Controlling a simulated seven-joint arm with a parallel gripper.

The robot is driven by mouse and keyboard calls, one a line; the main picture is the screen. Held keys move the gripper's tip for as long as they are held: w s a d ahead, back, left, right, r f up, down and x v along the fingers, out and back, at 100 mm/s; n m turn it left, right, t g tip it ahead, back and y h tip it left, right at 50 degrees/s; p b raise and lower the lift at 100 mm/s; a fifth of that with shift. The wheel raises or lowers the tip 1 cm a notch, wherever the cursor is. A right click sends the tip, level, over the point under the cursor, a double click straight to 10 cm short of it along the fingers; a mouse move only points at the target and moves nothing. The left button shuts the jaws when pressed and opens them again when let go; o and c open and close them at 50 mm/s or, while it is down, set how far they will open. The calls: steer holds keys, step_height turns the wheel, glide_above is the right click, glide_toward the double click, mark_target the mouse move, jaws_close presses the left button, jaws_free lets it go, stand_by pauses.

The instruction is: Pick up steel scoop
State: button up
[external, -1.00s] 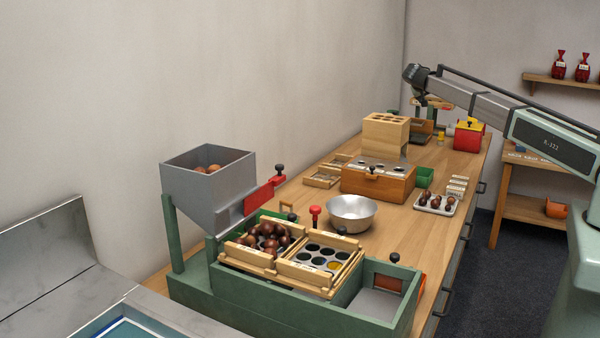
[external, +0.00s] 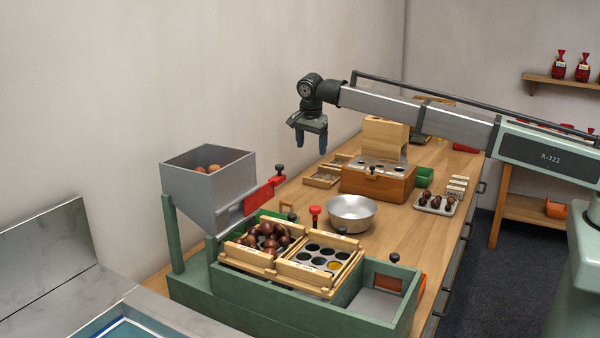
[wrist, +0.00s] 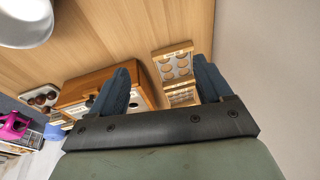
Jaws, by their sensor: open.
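My gripper (external: 311,141) is open and empty, pointing down in the air above the far left part of the bench, near the wall. In the wrist view its two blue fingers (wrist: 163,86) are spread well apart. I cannot make out a steel scoop for certain in either view. A round steel bowl (external: 351,213) stands on the bench, nearer the external camera than my gripper; it also shows at the top left of the wrist view (wrist: 26,22). Small wooden trays (external: 322,178) lie below my gripper, and their contents show between the fingers in the wrist view (wrist: 174,66).
An orange-brown wooden box (external: 378,185) with a pale block (external: 386,132) stands right of the trays. A chestnut tray (external: 435,204) is further right. A grey hopper (external: 208,185) and green sorting station (external: 290,300) fill the near side. Bare bench (external: 410,235) lies right of the bowl.

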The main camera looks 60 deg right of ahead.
steer(key=a+f+m+g+y, duration=0.1)
steer(key=a+f+y, duration=0.2)
steer(key=a, duration=1.3)
steer(key=f, duration=0.8)
steer(key=shift+s+a+f, duration=0.2)
steer(key=shift+s, duration=0.2)
steer(key=shift+a+f, duration=0.15)
steer(key=shift+f, duration=0.75)
steer(key=shift+a+f, duration=0.2)
steer(key=shift+f, duration=0.7)
steer(key=shift+a+f, duration=0.15)
steer(key=shift+f, duration=0.75)
steer(key=c, duration=1.1)
